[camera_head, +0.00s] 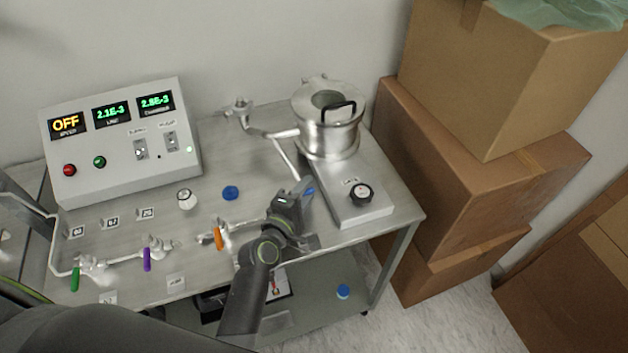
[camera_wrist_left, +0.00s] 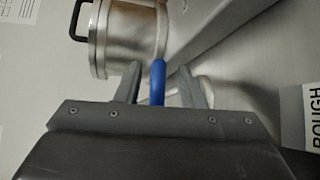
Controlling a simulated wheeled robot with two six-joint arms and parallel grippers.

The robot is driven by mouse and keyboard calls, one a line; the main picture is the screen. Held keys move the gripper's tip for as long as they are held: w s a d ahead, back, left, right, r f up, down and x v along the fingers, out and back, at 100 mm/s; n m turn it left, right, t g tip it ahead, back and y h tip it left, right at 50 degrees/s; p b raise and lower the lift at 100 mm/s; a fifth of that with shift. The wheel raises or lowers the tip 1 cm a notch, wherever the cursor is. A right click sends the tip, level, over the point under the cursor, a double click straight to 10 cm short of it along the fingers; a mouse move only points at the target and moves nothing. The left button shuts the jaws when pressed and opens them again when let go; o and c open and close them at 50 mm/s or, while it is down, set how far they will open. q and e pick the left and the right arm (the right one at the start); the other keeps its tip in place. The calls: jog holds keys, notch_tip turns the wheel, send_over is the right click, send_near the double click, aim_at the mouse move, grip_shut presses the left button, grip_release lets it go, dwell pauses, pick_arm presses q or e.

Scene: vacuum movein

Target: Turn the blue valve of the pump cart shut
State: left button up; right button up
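The blue valve handle (camera_head: 310,191) shows as a small blue piece at the tip of my left gripper (camera_head: 298,192). In the left wrist view the blue handle (camera_wrist_left: 157,82) stands between the two fingers of my left gripper (camera_wrist_left: 158,86), with a visible gap on each side. The fingers are open around it and do not appear to grip it. The valve's body is mostly hidden by the gripper and the handle. The pump cart (camera_head: 258,168) is a grey-topped table with steel pipework. My right gripper is not in view.
A steel pot (camera_head: 327,138) with a black handle stands behind the gripper, by a base with a black knob (camera_head: 361,193). Orange (camera_head: 219,239), purple (camera_head: 147,260) and green (camera_head: 75,279) handles sit left. A control box (camera_head: 120,145) stands behind; cardboard boxes (camera_head: 450,160) are right.

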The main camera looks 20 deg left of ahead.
pick_arm(q)
jog(key=shift+w, duration=0.1)
jog(key=shift+r, duration=0.1)
grip_shut()
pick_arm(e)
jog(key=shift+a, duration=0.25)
